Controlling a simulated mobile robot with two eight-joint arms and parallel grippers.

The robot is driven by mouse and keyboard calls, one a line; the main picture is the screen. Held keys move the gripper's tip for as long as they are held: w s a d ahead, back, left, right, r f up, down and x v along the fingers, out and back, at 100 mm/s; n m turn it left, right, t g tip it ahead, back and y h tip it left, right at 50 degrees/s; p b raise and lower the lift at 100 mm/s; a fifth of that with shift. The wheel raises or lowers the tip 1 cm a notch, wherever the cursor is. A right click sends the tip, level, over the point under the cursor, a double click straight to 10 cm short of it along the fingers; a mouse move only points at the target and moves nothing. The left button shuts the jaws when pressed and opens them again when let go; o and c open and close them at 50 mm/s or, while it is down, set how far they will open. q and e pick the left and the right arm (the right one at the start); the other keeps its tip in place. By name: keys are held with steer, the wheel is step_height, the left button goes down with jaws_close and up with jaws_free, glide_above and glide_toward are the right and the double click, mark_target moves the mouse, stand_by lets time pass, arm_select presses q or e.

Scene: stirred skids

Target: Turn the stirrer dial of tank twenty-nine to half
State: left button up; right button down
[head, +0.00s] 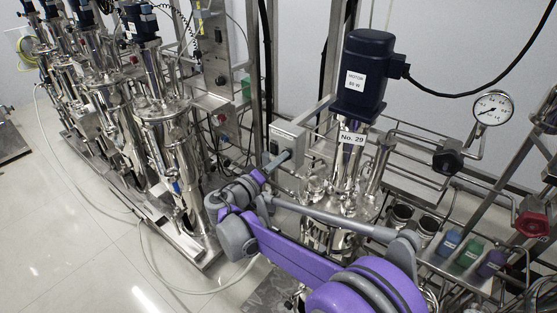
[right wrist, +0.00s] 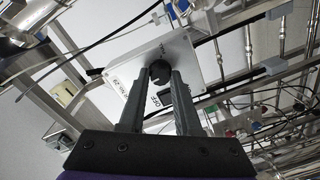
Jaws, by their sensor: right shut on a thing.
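The stirrer control box (head: 288,140) of tank twenty-nine is a grey box on a frame left of the tank's motor. In the right wrist view the box face (right wrist: 190,55) carries the markings "No. 29" and "OFF". The stirrer dial (right wrist: 160,70) is a black knob on that face. My right gripper (right wrist: 160,78) is shut on the dial, one finger on each side. In the head view my right gripper (head: 285,157) reaches the box front and hides the dial. The dial's exact setting cannot be read. My left gripper is not in view.
A dark blue motor (head: 365,75) stands above the steel tank, with a "No. 29" plate (head: 352,138) below it. Several similar tanks stand left.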

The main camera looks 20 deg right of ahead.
steer(key=shift+m, duration=0.4)
steer(key=shift+f, duration=0.1)
steer(key=c, duration=0.9)
jaws_free()
steer(key=shift+s, duration=0.1)
steer(key=v, duration=1)
steer(key=shift+s+a+b, duration=0.25)
steer(key=shift+a+b, duration=0.05)
steer(key=shift+b, duration=0.05)
steer(key=shift+d, duration=0.1)
